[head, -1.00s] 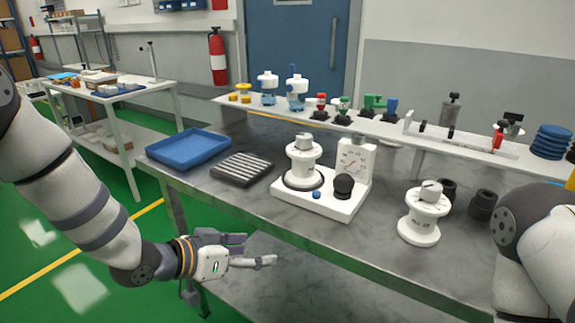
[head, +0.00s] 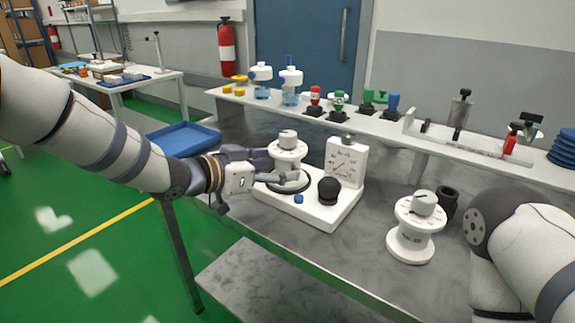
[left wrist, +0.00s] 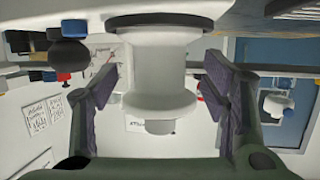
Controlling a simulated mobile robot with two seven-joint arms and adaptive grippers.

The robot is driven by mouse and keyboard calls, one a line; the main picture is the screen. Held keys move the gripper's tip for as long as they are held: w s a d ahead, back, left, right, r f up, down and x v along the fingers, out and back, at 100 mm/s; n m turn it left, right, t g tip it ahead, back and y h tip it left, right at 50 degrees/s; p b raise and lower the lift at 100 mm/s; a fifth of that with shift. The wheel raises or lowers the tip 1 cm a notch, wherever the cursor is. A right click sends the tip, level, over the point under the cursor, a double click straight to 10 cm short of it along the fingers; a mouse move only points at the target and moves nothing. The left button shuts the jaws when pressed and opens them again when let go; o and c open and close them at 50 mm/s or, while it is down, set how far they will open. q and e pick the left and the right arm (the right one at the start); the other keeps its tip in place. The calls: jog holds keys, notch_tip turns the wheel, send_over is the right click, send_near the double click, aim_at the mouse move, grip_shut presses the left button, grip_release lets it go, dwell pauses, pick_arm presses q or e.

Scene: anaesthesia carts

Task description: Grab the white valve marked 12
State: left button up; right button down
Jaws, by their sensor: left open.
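A white flanged valve (head: 288,151) with a grey knob on top stands upright on a white base (head: 325,217) with a dial panel (head: 346,162). A similar white valve (head: 415,232) stands to the right on the table. I cannot read a 12 on either. My left gripper (head: 283,167) is open at the valve on the base. In the left wrist view, which is upside down, the valve's body (left wrist: 160,75) is between the two spread fingers, with gaps at both sides. My right arm shows at the right edge, but its gripper is out of view.
On the base are a black ball knob (head: 328,190) and a small blue button (head: 298,198). A blue tray (head: 180,138) lies behind my left arm. Black cylinders stand near the right valve. A raised shelf (head: 385,121) with coloured valves runs along the back.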

aim_at(279, 164)
pick_arm(q)
jog(key=x, duration=0.3)
jog(key=shift+w+d+r, duration=0.15)
jog(key=shift+w+d, duration=0.15)
jog(key=shift+d, duration=0.05)
jog(key=shift+r, duration=0.1)
grip_shut()
